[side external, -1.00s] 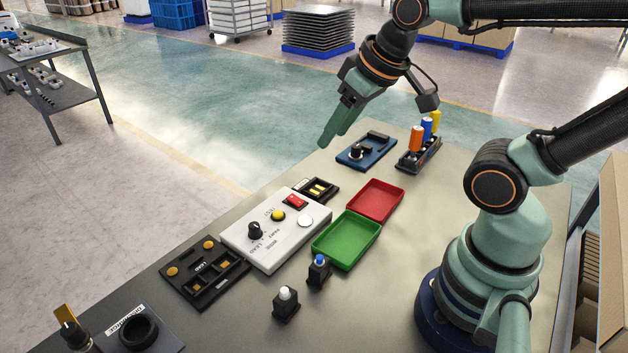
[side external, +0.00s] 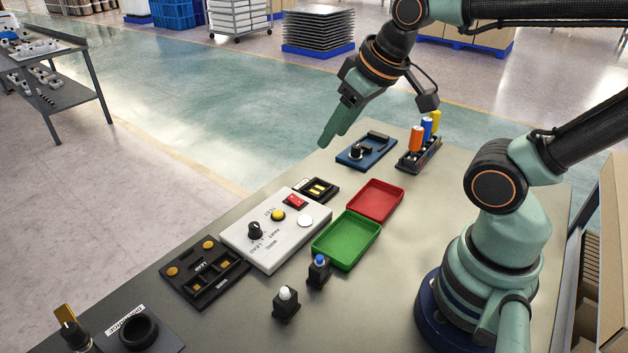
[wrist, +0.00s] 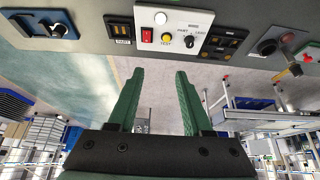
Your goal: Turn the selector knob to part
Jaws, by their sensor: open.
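The selector knob (side external: 255,231) is a black dial on the white panel (side external: 237,239), beside the printed words PART and LEAD. It also shows in the wrist view (wrist: 190,46). I cannot tell for sure which word it points to. The panel also carries a yellow button (side external: 278,215), a red rocker switch (side external: 295,201) and a white round button (side external: 305,221). My gripper (side external: 333,139) hangs in the air beyond the panel, near the table's far edge, and touches nothing. In the wrist view my gripper (wrist: 160,78) has its green fingers apart with nothing between them.
A red tray (side external: 376,201) and a green tray (side external: 347,241) lie right of the panel. A blue fixture (side external: 366,150) and a rack of coloured cylinders (side external: 418,154) stand at the back. Black fixtures (side external: 204,272) lie left. Two small posts (side external: 286,304) (side external: 319,272) stand in front.

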